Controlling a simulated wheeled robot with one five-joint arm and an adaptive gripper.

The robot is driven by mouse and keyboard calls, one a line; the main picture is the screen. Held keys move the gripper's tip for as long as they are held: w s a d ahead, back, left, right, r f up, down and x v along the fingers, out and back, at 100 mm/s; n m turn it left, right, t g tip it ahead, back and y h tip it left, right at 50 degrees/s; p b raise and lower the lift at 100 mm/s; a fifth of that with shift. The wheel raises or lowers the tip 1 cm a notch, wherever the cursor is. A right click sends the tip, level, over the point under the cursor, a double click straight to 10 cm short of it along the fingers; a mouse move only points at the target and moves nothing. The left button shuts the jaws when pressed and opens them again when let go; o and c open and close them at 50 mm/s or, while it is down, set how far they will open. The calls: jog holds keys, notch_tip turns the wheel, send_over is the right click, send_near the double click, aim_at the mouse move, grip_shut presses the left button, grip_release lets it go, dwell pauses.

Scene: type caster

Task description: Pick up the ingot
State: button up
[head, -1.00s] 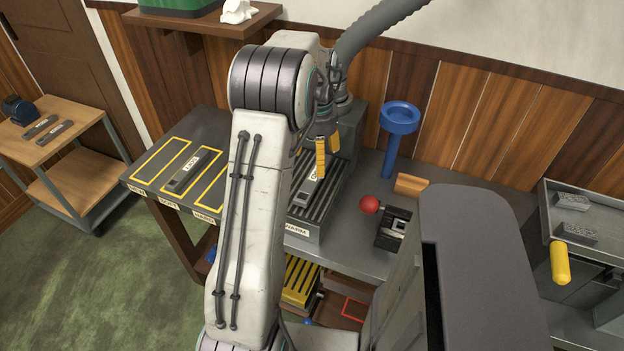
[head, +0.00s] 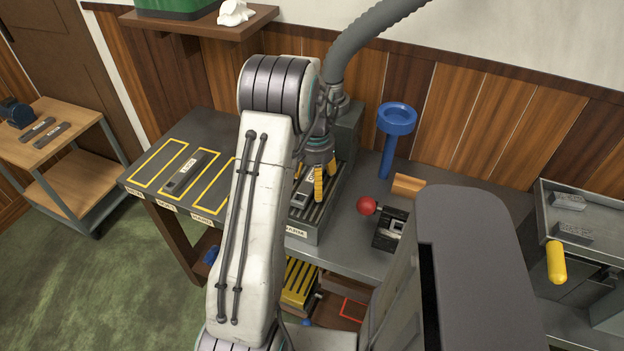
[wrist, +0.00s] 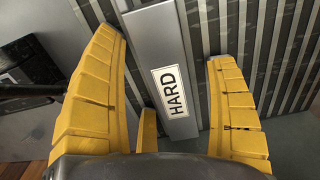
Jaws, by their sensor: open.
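A grey ingot (wrist: 157,50) labelled HARD lies on the slatted top of the warmer (head: 325,212). In the wrist view it runs between the two yellow fingers of my gripper (wrist: 166,47), with a gap on each side. In the head view my gripper (head: 325,182) points down over the warmer, and its fingers partly hide the ingot (head: 302,187). The gripper is open and holds nothing. How far the fingertips are above the slats is hard to tell.
Another ingot (head: 191,173) lies in a yellow-outlined slot left of my arm. A blue funnel stand (head: 397,121) and a red-knobbed device (head: 368,206) stand right of the warmer. More bars lie on the left cart (head: 38,130) and the right-hand tray (head: 572,233).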

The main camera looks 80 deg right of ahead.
jog(key=shift+c, duration=0.4)
jog(key=c, duration=1.2)
jog(key=shift+d+r, duration=0.1)
jog(key=shift+r, duration=0.05)
jog(key=shift+c, duration=0.6)
